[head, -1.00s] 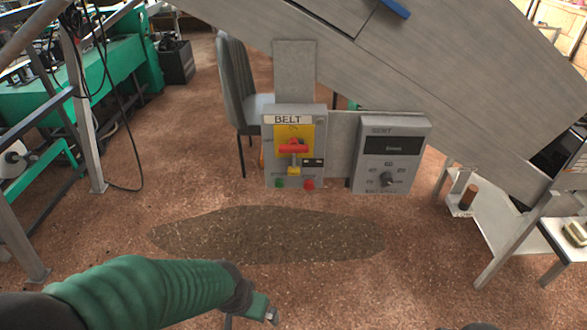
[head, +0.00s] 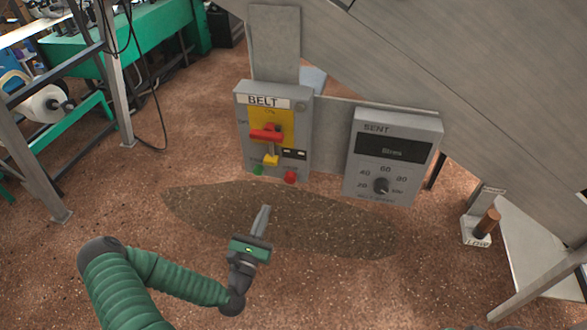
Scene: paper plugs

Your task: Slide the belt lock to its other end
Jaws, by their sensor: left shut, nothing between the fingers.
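The grey BELT box (head: 243,135) hangs on the machine frame in the head view, with a yellow plate and a red switch handle (head: 266,134) lying about level. Below the handle is a small yellow lock piece (head: 271,160) on a short grey slide. A green button (head: 258,170) and a red button (head: 290,177) sit at the box's lower edge. My left gripper (head: 264,217) is shut and empty, below and in front of the box, apart from it, its fingers pointing up towards it. My right gripper is not in view.
The grey SENT box (head: 400,125) with a display and black knob (head: 381,186) is right of the BELT box. A sloping grey panel (head: 480,90) fills the upper right. A dark patch (head: 340,228) marks the otherwise clear floor.

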